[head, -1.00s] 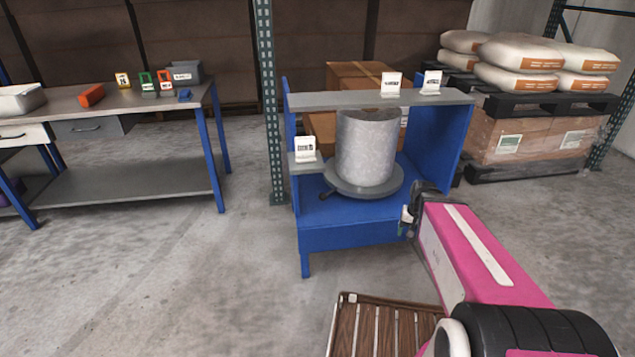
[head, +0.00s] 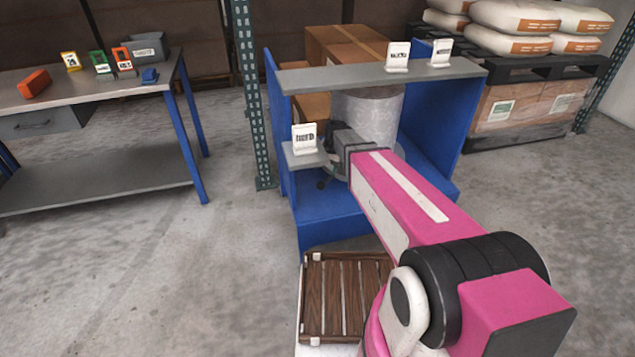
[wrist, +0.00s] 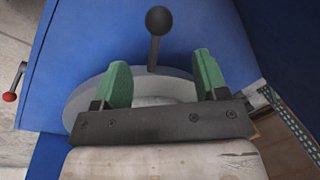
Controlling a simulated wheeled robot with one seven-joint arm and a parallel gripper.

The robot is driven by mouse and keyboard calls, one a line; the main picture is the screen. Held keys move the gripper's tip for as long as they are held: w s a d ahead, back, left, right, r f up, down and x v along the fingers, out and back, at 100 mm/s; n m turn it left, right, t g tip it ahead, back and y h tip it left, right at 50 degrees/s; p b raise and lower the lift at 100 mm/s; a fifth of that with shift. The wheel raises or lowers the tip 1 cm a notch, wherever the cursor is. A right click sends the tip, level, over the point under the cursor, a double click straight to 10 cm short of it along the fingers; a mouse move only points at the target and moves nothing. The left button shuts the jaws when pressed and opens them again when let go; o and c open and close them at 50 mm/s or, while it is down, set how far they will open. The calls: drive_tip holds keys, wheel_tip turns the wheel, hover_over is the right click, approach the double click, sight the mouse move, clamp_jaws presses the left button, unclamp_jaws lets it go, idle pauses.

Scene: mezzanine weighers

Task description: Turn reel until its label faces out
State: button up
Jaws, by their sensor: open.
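The reel (head: 377,115) is a mottled grey cylinder standing upright in a blue frame. Its upper edge is behind a grey shelf and my arm covers its lower part. No label shows on its visible side. It stands on a grey round turntable, which also shows in the wrist view (wrist: 85,100). A handle with a black ball knob (wrist: 158,20) sticks out from the turntable. My gripper (head: 338,138) is at the reel's left front. In the wrist view its green fingers (wrist: 160,72) are apart, with the turntable and handle rod beyond the gap. No grasp is visible.
A grey upper shelf (head: 350,77) with two white cards crosses the blue frame (head: 325,222). A small side shelf (head: 303,160) with a white card (head: 305,138) is close to my gripper. A workbench (head: 110,80) stands left.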

sight(322, 182)
drive_tip(key=f, duration=0.3)
drive_tip(key=a+f, duration=0.1)
drive_tip(key=f, duration=0.5)
drive_tip(key=shift+w+a+f, duration=0.25)
drive_tip(key=shift+a, duration=0.05)
